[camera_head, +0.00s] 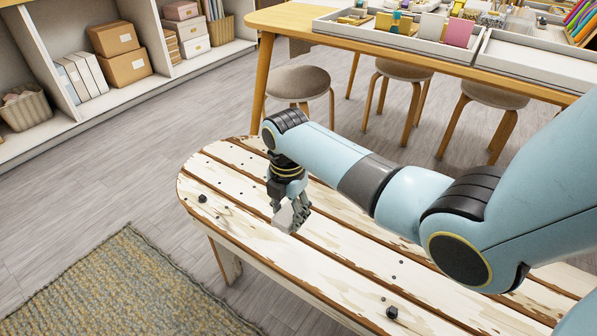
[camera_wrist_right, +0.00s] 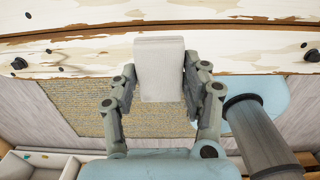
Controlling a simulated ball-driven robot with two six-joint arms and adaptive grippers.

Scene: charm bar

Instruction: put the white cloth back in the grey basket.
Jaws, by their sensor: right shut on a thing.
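My right gripper (camera_head: 292,203) is shut on the white cloth (camera_head: 285,218) and hangs over the slatted bench. In the wrist view the cloth (camera_wrist_right: 160,75) is a pale, flat, block-like piece between the fingers of the right gripper (camera_wrist_right: 160,66). It seems to be above the bench, though the exact gap is hard to tell. A woven grey-beige basket (camera_head: 26,110) stands on the low shelf at the far left, with something pale or brownish inside. It may be the grey basket. My left gripper is not in view.
The worn white bench (camera_head: 330,262) has dark bolts on top. Behind it are stools (camera_head: 298,82) and a table (camera_head: 290,20) with trays. A shelf unit (camera_head: 55,130) holds boxes and a tan basket (camera_head: 222,32). A rug (camera_head: 130,285) lies in front; the floor at left is clear.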

